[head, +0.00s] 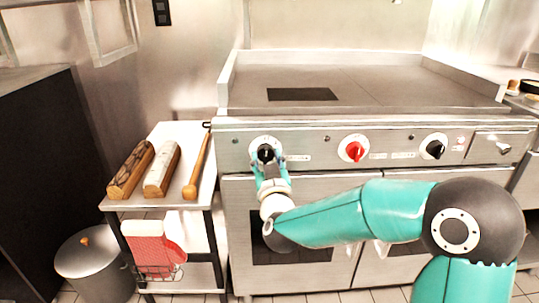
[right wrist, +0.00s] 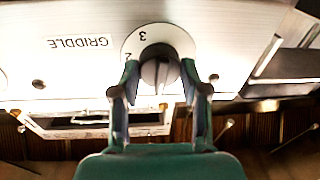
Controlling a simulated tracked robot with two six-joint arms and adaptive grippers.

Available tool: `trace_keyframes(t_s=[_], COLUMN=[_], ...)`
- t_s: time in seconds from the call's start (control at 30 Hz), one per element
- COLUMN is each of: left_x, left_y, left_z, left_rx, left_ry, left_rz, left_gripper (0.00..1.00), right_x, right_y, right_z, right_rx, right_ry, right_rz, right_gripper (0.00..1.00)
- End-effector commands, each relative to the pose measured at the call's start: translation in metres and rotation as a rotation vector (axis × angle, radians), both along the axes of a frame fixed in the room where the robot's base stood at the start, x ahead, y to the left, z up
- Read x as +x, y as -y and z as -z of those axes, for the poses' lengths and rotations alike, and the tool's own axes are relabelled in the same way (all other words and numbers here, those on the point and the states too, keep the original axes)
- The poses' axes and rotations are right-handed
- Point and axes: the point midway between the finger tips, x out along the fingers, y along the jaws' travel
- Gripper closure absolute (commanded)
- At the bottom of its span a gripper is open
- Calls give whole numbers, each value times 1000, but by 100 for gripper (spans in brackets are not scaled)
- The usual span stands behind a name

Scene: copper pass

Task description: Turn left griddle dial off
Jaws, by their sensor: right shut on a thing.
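The left griddle dial (head: 266,153) is a black knob on a white round plate at the left of the griddle's front panel. My right gripper (head: 268,163) reaches it from the front, its fingers on either side of the knob. In the right wrist view the dial (right wrist: 160,72) sits between the two fingertips of the gripper (right wrist: 160,82), which is shut on it. The plate shows a 3 and part of a 2, and the panel label GRIDDLE reads upside down. The knob's exact pointer setting is hard to tell. My left gripper is not in view.
A red dial (head: 354,150) and another black dial (head: 434,147) are further right on the panel. The flat griddle top (head: 370,85) lies above. A lidded bin (head: 95,262) stands on the floor.

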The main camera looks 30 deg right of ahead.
Motion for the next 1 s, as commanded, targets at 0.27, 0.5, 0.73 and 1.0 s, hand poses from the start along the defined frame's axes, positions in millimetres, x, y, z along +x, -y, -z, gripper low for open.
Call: trace_keyframes(t_s=[0.27,0.5,0.73,1.0], left_x=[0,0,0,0], left_y=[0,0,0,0], left_z=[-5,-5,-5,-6], left_rx=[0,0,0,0], left_ry=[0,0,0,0], left_rz=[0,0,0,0], left_gripper=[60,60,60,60], right_x=[-1,-1,-1,-1], right_y=[1,1,1,1], right_z=[9,10,10,5], right_rx=[-66,-78,-77,-80], right_ry=[-68,-75,-75,-65], right_rz=[1,1,2,1], right_gripper=[90,90,90,29])
